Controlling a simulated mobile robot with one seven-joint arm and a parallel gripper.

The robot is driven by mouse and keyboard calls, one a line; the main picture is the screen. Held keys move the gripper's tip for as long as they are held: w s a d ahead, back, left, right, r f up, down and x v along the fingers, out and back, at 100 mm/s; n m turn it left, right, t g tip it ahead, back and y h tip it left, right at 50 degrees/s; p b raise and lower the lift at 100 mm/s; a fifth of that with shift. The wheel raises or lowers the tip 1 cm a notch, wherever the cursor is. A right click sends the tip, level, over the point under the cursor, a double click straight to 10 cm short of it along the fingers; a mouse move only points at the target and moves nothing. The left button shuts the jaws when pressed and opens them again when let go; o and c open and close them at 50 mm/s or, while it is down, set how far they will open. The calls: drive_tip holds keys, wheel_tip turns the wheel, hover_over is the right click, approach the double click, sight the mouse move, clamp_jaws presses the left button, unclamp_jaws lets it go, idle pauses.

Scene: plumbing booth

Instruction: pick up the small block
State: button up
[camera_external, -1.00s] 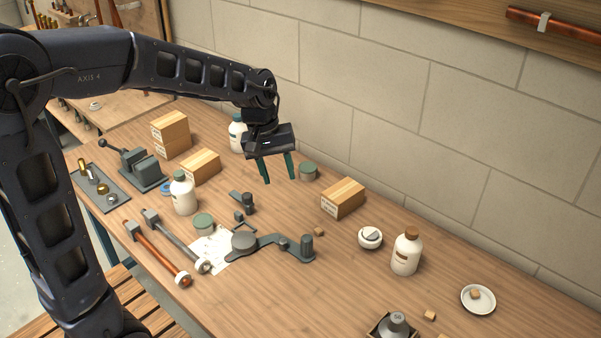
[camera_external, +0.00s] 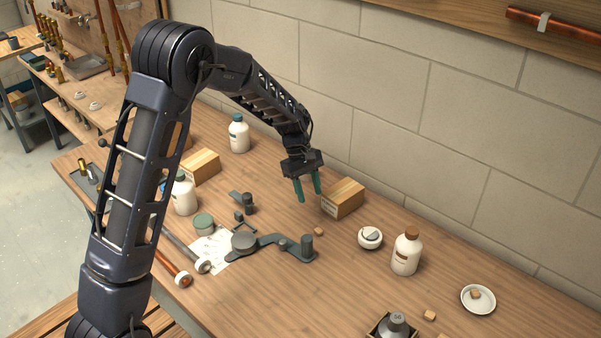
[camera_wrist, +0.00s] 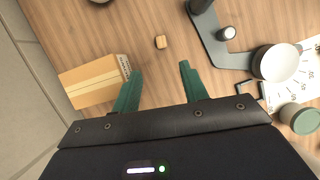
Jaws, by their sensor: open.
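A small wooden block (camera_external: 319,232) lies on the workbench, just right of the grey jointed bracket. It also shows in the wrist view (camera_wrist: 161,42), ahead of the fingertips and roughly centred between them. My gripper (camera_external: 309,196) hangs above the bench with its green fingers pointing down, apart and empty. In the wrist view my gripper (camera_wrist: 161,70) has clear space between its fingers. Two other small wooden blocks show: one on the bench (camera_external: 429,315) at the front right and one (camera_external: 475,294) on a white saucer (camera_external: 478,309).
A cardboard-like wooden box (camera_external: 344,199) stands close right of my gripper. The grey bracket (camera_external: 290,249) lies left of the block. A white bowl (camera_external: 370,239) and a brown-capped bottle (camera_external: 407,254) stand to its right. Bare bench lies in front of the block.

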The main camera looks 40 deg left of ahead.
approach(317, 229)
drive_tip(key=x, duration=0.2)
drive_tip(key=shift+w+f, duration=0.3)
drive_tip(key=shift+f, duration=0.05)
drive_tip(key=shift+s+x, duration=0.15)
drive_tip(key=shift+x, duration=1.25)
drive_tip(key=shift+s+x, duration=0.15)
drive_tip(key=shift+x, duration=1.3)
drive_tip(key=shift+d+r, duration=0.1)
drive_tip(key=shift+r, duration=0.05)
clamp_jaws()
